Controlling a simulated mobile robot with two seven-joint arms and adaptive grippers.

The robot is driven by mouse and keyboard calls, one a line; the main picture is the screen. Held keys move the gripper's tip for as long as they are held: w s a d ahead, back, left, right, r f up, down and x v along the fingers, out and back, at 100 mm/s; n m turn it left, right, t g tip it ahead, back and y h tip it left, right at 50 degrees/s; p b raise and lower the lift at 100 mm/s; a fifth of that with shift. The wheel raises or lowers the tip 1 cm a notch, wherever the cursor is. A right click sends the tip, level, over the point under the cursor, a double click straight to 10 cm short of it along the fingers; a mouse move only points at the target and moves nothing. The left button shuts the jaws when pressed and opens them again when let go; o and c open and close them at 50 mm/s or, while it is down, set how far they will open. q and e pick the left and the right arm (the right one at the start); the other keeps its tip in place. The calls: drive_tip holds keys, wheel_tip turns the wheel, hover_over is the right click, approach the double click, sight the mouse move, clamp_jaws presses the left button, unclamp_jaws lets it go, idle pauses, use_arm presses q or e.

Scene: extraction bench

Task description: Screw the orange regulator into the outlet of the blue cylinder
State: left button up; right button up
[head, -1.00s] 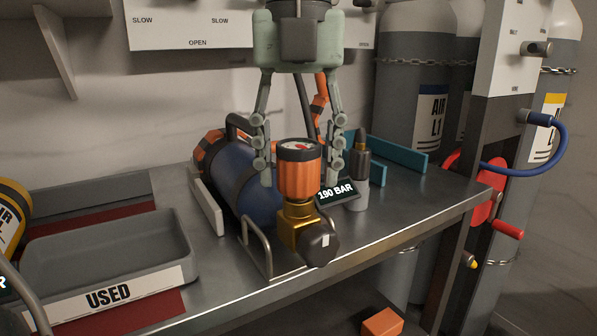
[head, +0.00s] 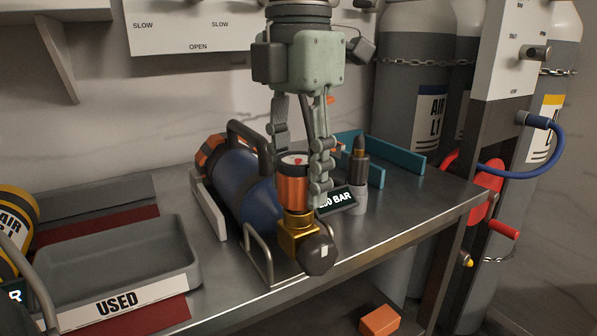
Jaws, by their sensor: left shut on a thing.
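The blue cylinder (head: 228,180) lies on its side on the steel bench, its brass valve (head: 297,236) at the front end with a black knob (head: 318,254). The orange regulator (head: 291,190), with a gauge on top, stands upright directly above the brass valve and meets its top; the thread is hidden. My left gripper (head: 299,181) comes down from above and is shut on the regulator, one finger in front of its right side, the other partly hidden behind its left. My right gripper is not in view.
A display tag reading BAR (head: 337,199) and a small dark fitting on a grey stand (head: 359,187) are close on the right. A grey USED tray (head: 180,275) is at left. Teal rails (head: 395,150) stand behind. The bench's right end is clear.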

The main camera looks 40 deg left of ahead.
use_arm(q)
drive_tip(key=m+p, duration=0.1)
drive_tip(key=m, duration=0.4)
drive_tip(key=shift+m+p, duration=0.3)
drive_tip(key=shift+p, duration=0.05)
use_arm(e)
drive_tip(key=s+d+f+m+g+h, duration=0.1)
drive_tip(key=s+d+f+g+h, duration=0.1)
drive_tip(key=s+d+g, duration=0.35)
use_arm(q)
drive_tip(key=m+p, duration=0.3)
drive_tip(key=m, duration=0.8)
drive_tip(key=shift+f+m, duration=0.1)
drive_tip(key=shift+m, duration=0.5)
drive_tip(key=o, duration=1.3)
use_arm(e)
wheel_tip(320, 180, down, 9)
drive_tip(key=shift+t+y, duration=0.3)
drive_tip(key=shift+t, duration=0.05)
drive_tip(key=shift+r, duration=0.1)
